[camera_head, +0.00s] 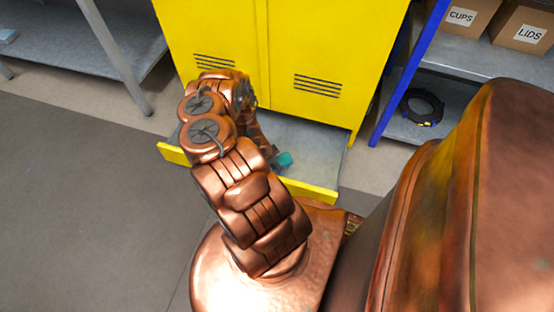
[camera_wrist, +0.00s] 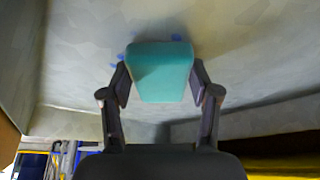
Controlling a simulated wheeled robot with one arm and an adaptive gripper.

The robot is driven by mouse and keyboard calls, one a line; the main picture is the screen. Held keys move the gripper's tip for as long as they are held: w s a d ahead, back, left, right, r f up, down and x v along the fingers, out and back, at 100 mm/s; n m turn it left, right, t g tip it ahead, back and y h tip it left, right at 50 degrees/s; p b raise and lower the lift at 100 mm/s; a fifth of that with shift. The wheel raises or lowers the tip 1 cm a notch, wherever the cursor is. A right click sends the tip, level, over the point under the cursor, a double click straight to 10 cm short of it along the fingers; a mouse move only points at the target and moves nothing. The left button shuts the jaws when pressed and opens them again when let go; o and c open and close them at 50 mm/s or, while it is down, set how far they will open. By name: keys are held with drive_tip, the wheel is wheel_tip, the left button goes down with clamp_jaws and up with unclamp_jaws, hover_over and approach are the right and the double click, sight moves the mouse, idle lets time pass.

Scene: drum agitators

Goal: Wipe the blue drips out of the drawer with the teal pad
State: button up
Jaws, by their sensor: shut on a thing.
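The teal pad (camera_wrist: 162,72) is held between the two fingers of my gripper (camera_wrist: 160,84) in the wrist view. A bit of the pad (camera_head: 285,159) also shows in the head view, inside the open drawer (camera_head: 322,150). Small blue drips (camera_wrist: 121,57) lie on the pale drawer surface around the pad's far edge, one at its left corner and another (camera_wrist: 177,37) behind it. Whether the pad touches the surface is hard to tell. In the head view my arm hides most of the gripper and the left part of the drawer.
The drawer sits at the foot of a yellow cabinet (camera_head: 300,50) with two shut doors. Its yellow front edge (camera_head: 312,190) faces me. A blue-posted shelf (camera_head: 460,62) with boxes stands right, a grey table (camera_head: 75,45) left. Open floor (camera_head: 80,200) lies at left.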

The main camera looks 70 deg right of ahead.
drive_tip(key=shift+w+d+f+b, duration=0.15)
drive_tip(key=shift+d+b, duration=0.35)
drive_tip(key=shift+b, duration=0.1)
drive_tip(key=shift+w+d+f+b, duration=0.1)
drive_tip(key=shift+w+d+b, duration=0.05)
drive_tip(key=shift+d+b, duration=0.4)
drive_tip(key=shift+d+r+b, duration=0.35)
drive_tip(key=shift+d+b, duration=0.25)
drive_tip(key=shift+d, duration=0.2)
drive_tip(key=shift+r, duration=0.15)
drive_tip(key=shift+d+r+p, duration=0.1)
drive_tip(key=shift+r+p, duration=1.55)
drive_tip(key=shift+r, duration=1.25)
drive_tip(key=shift+r, duration=0.15)
drive_tip(key=shift+r+p, duration=1.05)
drive_tip(key=shift+r, duration=0.35)
drive_tip(key=shift+s, duration=0.1)
